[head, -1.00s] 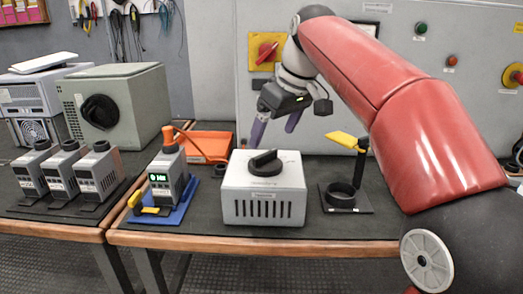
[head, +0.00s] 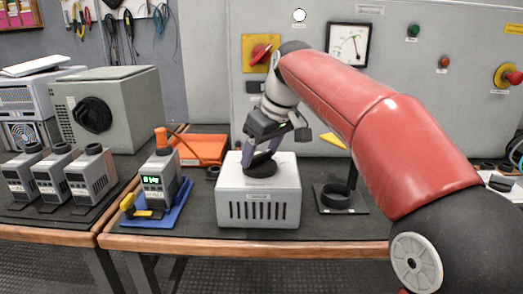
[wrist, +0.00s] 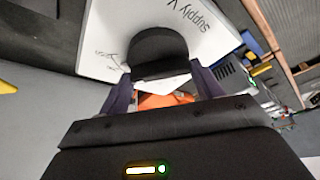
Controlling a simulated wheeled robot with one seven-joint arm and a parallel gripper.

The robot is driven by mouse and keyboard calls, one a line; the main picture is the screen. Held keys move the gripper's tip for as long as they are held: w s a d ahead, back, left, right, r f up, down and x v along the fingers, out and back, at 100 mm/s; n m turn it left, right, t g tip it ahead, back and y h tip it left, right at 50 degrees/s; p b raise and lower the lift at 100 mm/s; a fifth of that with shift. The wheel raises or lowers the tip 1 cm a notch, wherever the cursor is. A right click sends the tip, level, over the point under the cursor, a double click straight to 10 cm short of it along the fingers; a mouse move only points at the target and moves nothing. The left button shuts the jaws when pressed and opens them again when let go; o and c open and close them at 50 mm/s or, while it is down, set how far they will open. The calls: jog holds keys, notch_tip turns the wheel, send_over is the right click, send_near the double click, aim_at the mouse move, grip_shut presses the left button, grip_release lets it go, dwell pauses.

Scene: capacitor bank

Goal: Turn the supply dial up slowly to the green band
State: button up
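The supply is a light grey box (head: 258,208) with vent slots, standing on the bench; "Supply V" lettering shows on its top (wrist: 196,14) in the wrist view. Its black dial (head: 260,166) sits on top and shows large in the wrist view (wrist: 158,48). My gripper (head: 262,152) is lowered over the dial. In the wrist view my two purple fingers (wrist: 162,80) are spread, one on each side of the dial's near end; whether they touch it I cannot tell.
A grey module (head: 160,178) with a lit green display stands on a blue tray left of the supply. An orange tray (head: 203,148) lies behind it. Several grey modules stand far left.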

aim_at(270, 170)
jog(key=shift+c, duration=0.9)
jog(key=shift+s+r+m, duration=0.1)
jog(key=shift+m, duration=0.3)
jog(key=shift+m+h+p, duration=0.3)
jog(key=shift+p, duration=0.05)
jog(key=o, duration=1)
jog(key=p+v, duration=0.1)
jog(key=v, duration=0.6)
jog(key=shift+s+r, duration=0.15)
jog(key=shift+r, duration=0.1)
